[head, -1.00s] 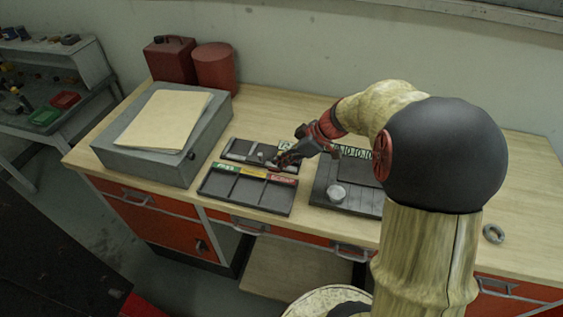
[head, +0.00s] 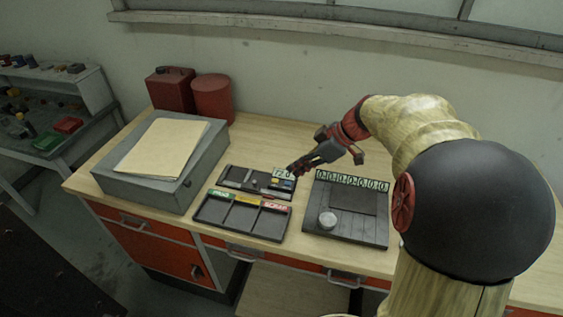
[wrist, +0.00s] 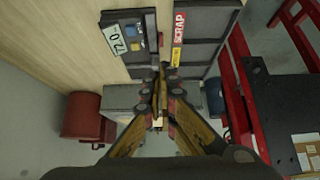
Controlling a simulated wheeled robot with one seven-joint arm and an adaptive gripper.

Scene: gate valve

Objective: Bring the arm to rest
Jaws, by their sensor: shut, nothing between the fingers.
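My gripper (head: 294,170) is shut and empty. In the head view it hangs above the workbench, over the far right corner of the small dark tray (head: 233,183). In the wrist view my gripper (wrist: 160,78) shows its fingertips together, pointing toward the trays. The small tray carries a white label reading about 72.0 (wrist: 120,39) and small blue and yellow pieces. In front of it is a dark three-compartment sorting tray (head: 240,222) with green, yellow and red labels; the compartments I can see look empty. The red label reads SCRAP (wrist: 178,36).
A grey box (head: 147,188) with a tan folder (head: 160,146) stands left. A red can (head: 170,90) and red drum (head: 213,98) stand behind.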

